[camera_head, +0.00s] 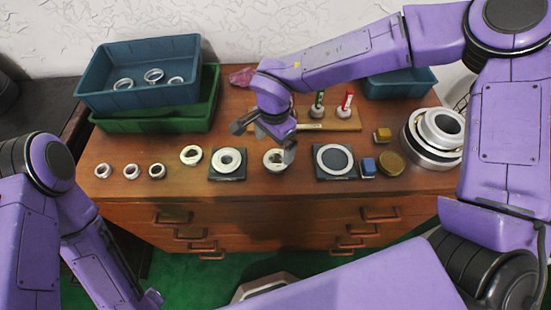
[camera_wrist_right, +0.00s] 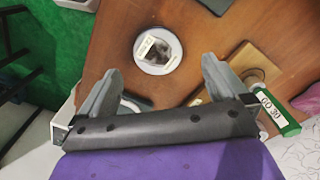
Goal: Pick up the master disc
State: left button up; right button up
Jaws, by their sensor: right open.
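A round pale metal disc (camera_head: 272,161) with a small label lies on the table near the middle; it looks like the master disc. It shows whole in the right wrist view (camera_wrist_right: 150,62), with a dark, shiny centre. My right gripper (camera_head: 265,140) is open and empty, above and just behind the disc. In the wrist view its fingers (camera_wrist_right: 161,72) stand apart, one on each side below the disc, not touching it. In the head view a finger hides part of the disc. My left arm is at the lower left; its gripper fingers are not visible.
Black square plates with a white ring (camera_head: 229,151) and a dark disc (camera_head: 334,147) flank the disc. Loose rings (camera_head: 191,155) lie left, stacked bins (camera_head: 140,95) behind them. A blue block (camera_head: 368,165), brass disc (camera_head: 391,164) and large rings (camera_head: 432,155) are right. A green-handled gauge (camera_wrist_right: 280,115) stands behind.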

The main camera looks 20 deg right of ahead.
aim_at(276, 159)
jog(key=f, duration=0.5)
jog(key=shift+s+d+p, duration=0.2)
jog(key=shift+d+p, duration=0.05)
jog(key=shift+p, duration=0.15)
jog(key=shift+w+f, duration=0.1)
jog(key=shift+f, duration=0.4)
jog(key=shift+r, duration=0.15)
jog(key=c, duration=1.4)
